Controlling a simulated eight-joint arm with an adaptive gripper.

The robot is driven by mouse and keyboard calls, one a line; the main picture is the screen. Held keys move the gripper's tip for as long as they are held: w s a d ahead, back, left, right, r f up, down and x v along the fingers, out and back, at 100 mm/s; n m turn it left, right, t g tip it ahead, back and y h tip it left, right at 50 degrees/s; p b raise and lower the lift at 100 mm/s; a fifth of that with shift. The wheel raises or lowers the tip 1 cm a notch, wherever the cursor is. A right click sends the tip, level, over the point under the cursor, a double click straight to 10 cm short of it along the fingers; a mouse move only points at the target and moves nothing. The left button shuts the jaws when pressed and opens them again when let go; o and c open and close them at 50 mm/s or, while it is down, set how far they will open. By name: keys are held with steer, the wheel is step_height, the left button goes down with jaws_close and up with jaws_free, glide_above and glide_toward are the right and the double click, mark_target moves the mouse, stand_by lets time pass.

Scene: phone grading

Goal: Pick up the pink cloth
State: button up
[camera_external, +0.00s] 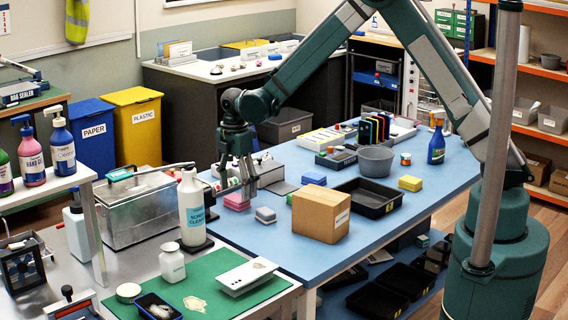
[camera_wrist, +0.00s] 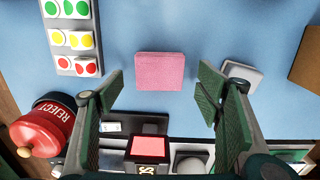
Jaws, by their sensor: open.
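The pink cloth (camera_external: 237,201) is a small folded block lying on the blue table (camera_external: 290,262). In the wrist view the pink cloth (camera_wrist: 160,71) lies flat, just beyond and between the fingertips. My gripper (camera_external: 247,190) points down above the table close to the cloth. In the wrist view my gripper (camera_wrist: 162,90) has its two green-padded fingers wide apart with nothing between them. I cannot tell its exact height above the cloth.
A grey-white block (camera_external: 265,215) sits close to the right of the cloth, near the right finger. A cardboard box (camera_external: 321,213) stands further right.

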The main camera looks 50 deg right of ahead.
mark_target(237, 197)
steer(key=shift+f, duration=1.85)
steer(key=c, duration=0.9)
